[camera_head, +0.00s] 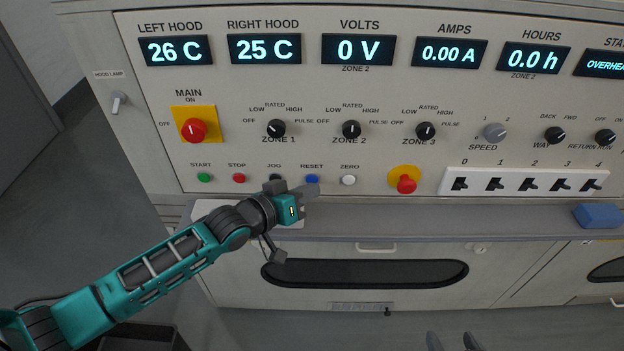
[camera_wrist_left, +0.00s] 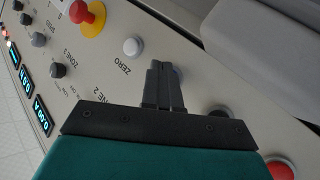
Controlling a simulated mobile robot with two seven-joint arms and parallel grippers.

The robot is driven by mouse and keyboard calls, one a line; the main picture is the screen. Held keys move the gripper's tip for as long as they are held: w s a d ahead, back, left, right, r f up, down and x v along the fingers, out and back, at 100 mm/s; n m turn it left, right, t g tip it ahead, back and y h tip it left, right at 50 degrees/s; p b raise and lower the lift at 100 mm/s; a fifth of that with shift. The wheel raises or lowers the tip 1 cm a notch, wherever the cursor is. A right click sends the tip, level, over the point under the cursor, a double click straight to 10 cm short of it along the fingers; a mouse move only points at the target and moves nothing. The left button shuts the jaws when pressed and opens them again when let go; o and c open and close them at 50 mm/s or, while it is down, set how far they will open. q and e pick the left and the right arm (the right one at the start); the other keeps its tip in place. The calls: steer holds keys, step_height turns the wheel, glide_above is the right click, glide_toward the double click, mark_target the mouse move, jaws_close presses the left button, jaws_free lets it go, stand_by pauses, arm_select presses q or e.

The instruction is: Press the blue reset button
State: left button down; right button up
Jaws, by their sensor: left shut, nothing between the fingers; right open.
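The blue reset button (camera_head: 312,179) is in the lower button row of the panel, under the label RESET. My left gripper (camera_head: 311,190) is shut and empty, with its tips right at the button in the head view. In the left wrist view the shut fingers (camera_wrist_left: 163,68) cover most of the blue button (camera_wrist_left: 179,73). I cannot tell whether the tips touch it or whether it is pressed in. My right gripper (camera_head: 452,340) shows only as two separate fingertips at the bottom edge of the head view, open and far from the panel.
The white ZERO button (camera_head: 348,180) is just right of the blue one. The black JOG button (camera_head: 276,178) is just left, partly hidden by my left wrist. A red mushroom button (camera_head: 406,185) stands further right. A ledge (camera_head: 400,226) runs below, with a blue block (camera_head: 598,215) on it.

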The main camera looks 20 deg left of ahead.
arm_select(q)
steer(key=shift+w+a, duration=0.15)
steer(key=shift+w, duration=0.25)
stand_by(0.5)
steer(key=shift+s, duration=0.1)
steer(key=shift+s+r+p, duration=0.1)
steer(key=shift+s+p, duration=0.25)
steer(key=shift+p, duration=0.15)
steer(key=shift+s+d, duration=0.25)
steer(key=shift+s, duration=0.1)
